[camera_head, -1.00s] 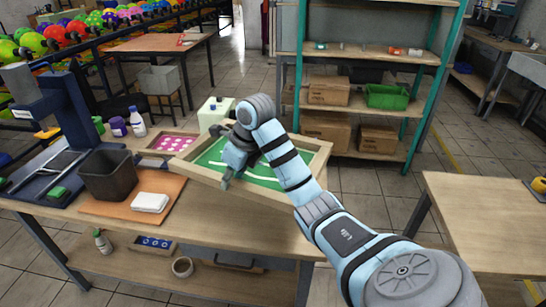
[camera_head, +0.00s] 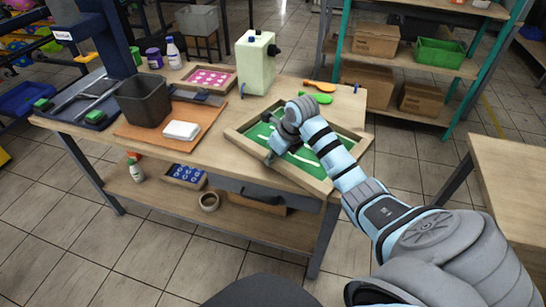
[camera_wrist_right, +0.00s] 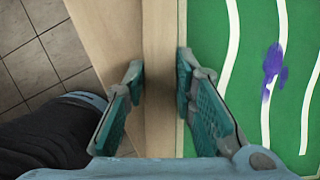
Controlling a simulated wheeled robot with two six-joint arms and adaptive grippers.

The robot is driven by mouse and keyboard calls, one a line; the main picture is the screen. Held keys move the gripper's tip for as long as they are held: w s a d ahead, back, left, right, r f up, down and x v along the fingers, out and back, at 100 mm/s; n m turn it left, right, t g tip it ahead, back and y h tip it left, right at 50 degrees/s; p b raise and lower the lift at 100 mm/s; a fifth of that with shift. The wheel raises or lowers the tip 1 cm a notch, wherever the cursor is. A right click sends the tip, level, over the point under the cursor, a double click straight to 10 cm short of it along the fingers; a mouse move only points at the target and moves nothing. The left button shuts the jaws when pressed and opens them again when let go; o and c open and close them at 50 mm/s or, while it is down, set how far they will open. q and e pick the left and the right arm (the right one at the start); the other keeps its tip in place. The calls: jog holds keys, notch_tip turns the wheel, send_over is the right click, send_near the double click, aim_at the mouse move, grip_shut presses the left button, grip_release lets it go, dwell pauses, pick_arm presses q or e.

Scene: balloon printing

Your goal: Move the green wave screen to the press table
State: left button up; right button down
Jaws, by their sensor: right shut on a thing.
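The green wave screen (camera_head: 318,158) is a wooden frame around a green sheet with white wavy lines. In the head view it is at the right end of the wooden worktable (camera_head: 235,150), at the front edge. I cannot tell if it touches the top. My right gripper (camera_head: 272,150) is over its left part, hiding some of the green. In the right wrist view, the fingers of my right gripper (camera_wrist_right: 160,85) are shut on one wooden bar of the frame, and the green sheet (camera_wrist_right: 250,90) has a purple smear. My left gripper is out of view.
A pink-dotted screen (camera_head: 210,77), black bin (camera_head: 144,100) and white block (camera_head: 181,130) are to the left. Another table (camera_head: 510,170) stands right, across a floor gap.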

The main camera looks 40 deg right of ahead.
jog(key=c, duration=1.3)
grip_release()
jog(key=shift+a+r, duration=0.1)
jog(key=p+v, duration=0.2)
jog(key=v, duration=1)
